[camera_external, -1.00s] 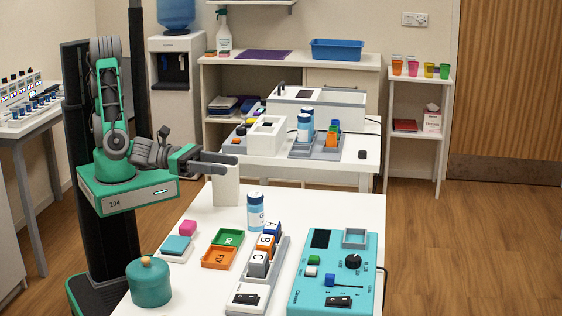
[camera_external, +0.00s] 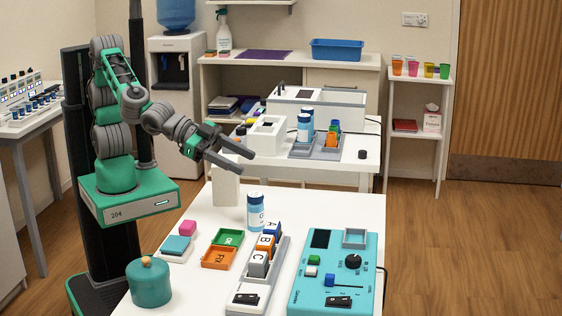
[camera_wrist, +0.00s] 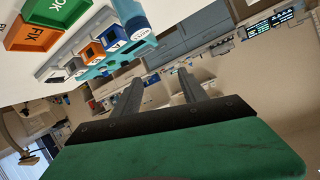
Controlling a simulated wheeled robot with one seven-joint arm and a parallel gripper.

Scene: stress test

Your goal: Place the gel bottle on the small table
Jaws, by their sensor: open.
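The gel bottle (camera_external: 256,212), white and blue with a blue cap, stands upright on the white front table (camera_external: 190,297). My gripper (camera_external: 247,163) is open and empty, above and apart from the bottle, tilted down to the right. In the wrist view, its two fingers (camera_wrist: 157,92) are spread with nothing between them. A blue form at the top of the wrist view (camera_wrist: 132,15) looks like the bottle, partly cut off. A narrow white side table (camera_external: 416,138) stands at the right wall; I cannot tell whether it is the small table.
A white block (camera_external: 226,187) stands left of the bottle. Lettered blocks (camera_external: 258,264), a teal device (camera_external: 305,295), OK and FIX trays (camera_external: 219,258) and a teal pot (camera_external: 149,284) crowd the front table. A back table holds another bottle (camera_external: 304,128). Coloured cups (camera_external: 413,69) top the side table.

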